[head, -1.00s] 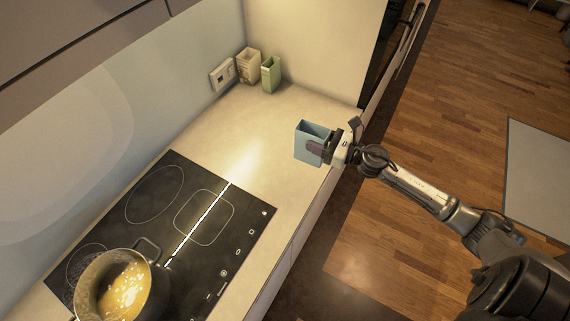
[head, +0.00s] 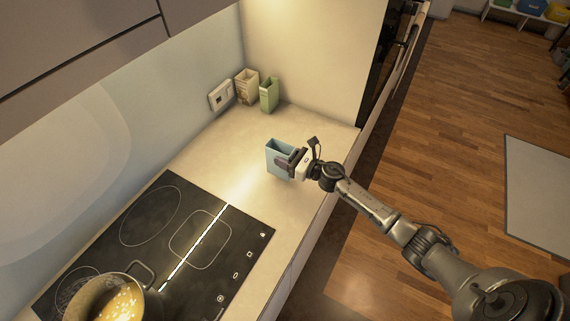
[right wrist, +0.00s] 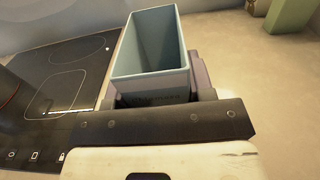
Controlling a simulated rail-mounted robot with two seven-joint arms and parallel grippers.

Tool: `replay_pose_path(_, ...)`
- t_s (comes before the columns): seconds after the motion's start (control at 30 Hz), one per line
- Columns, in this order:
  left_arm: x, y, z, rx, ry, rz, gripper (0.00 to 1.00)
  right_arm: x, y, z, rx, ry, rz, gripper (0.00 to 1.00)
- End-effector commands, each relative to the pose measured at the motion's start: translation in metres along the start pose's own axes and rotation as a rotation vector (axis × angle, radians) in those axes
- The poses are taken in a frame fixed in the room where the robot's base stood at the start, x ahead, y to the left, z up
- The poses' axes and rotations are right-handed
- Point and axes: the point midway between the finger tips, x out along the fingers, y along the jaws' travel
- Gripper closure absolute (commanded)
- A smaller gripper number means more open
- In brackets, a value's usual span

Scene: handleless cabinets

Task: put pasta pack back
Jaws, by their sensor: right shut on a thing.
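The pasta pack (head: 276,158) is a light blue, open-topped box, upright and seemingly empty in the right wrist view (right wrist: 150,62). My right gripper (head: 290,161) is shut on its near side, with the fingers around it in the right wrist view (right wrist: 158,92). The pack is over the counter, to the right of the hob. I cannot tell whether its base touches the counter. My left gripper is not in view.
A pot with food (head: 118,300) stands on the black hob (head: 165,235). The counter (head: 225,140) between pack and corner is clear.

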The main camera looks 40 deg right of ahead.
Motion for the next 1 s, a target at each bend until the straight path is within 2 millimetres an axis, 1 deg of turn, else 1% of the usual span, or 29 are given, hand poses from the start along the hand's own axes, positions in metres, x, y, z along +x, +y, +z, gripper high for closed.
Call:
replay_pose_path(0.2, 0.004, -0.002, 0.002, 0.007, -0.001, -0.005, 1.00, 0.001, 0.000, -0.026, 0.003, 0.001, -0.001, 0.77)
replay_pose_path(0.33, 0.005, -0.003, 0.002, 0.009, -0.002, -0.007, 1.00, 0.000, 0.000, -0.037, 0.003, 0.000, -0.001, 0.77)
replay_pose_path(0.67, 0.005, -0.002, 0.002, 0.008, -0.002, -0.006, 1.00, 0.000, 0.000, -0.040, 0.000, 0.000, 0.000, 0.77)
replay_pose_path(0.83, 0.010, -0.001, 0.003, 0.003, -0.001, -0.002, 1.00, 0.000, 0.000, -0.044, 0.000, 0.000, 0.000, 0.77)
replay_pose_path(0.87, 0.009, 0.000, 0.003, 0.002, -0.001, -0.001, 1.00, 0.000, 0.000, -0.043, 0.000, 0.000, 0.000, 0.49)
replay_pose_path(1.0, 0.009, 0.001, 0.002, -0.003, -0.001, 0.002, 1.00, 0.000, 0.000, -0.042, 0.000, 0.000, 0.000, 0.35)
